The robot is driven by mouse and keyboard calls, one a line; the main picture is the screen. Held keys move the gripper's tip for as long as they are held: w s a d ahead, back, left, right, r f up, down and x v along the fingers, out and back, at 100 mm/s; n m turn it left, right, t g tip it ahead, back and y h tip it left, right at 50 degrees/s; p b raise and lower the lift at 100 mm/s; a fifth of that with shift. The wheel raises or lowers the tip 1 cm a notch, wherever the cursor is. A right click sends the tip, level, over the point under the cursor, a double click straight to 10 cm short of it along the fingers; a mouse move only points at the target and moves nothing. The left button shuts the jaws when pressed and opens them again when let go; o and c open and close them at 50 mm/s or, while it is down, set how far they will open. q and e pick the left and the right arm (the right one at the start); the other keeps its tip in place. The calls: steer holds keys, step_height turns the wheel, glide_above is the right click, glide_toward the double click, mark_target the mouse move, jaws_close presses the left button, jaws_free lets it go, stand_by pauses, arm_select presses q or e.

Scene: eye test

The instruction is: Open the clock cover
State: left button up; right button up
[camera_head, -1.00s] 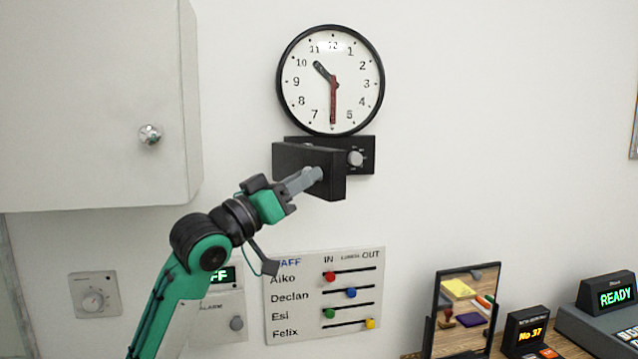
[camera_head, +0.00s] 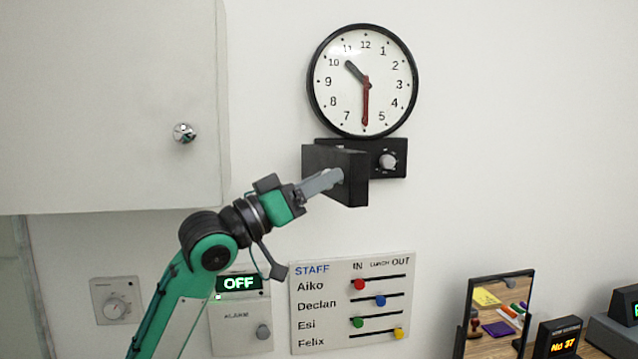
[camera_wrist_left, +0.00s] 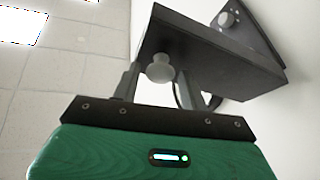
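The round white wall clock (camera_head: 362,80) has a black rim and a red minute hand. Below it is a black control plate (camera_head: 400,146) with a grey dial (camera_head: 387,161), uncovered at the right. The black clock cover (camera_head: 318,160) stands out from the plate at an angle, partly swung open toward the left. My left gripper (camera_head: 335,178) is at the cover's outer face. The cover (camera_wrist_left: 225,62) and dial (camera_wrist_left: 227,18) also show there. My right gripper is not in view.
A white cabinet (camera_head: 100,100) with a round knob is at the left. Below are a thermostat (camera_head: 116,301), an alarm box (camera_head: 240,325) and a staff board (camera_head: 352,303). A mirror (camera_head: 500,310) stands at the lower right. The wall right of the clock is clear.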

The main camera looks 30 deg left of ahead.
arm_select(q)
steer(key=shift+o, duration=0.4)
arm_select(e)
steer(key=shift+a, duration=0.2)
arm_select(q)
steer(key=b+v, duration=0.7)
steer(key=v, duration=0.6)
steer(key=shift+s+f+b, duration=0.25)
steer(key=shift+s+b, duration=0.05)
steer(key=shift+b, duration=0.1)
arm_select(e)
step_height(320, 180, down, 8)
arm_select(q)
steer(key=shift+a, duration=0.15)
steer(key=shift+c, duration=0.2)
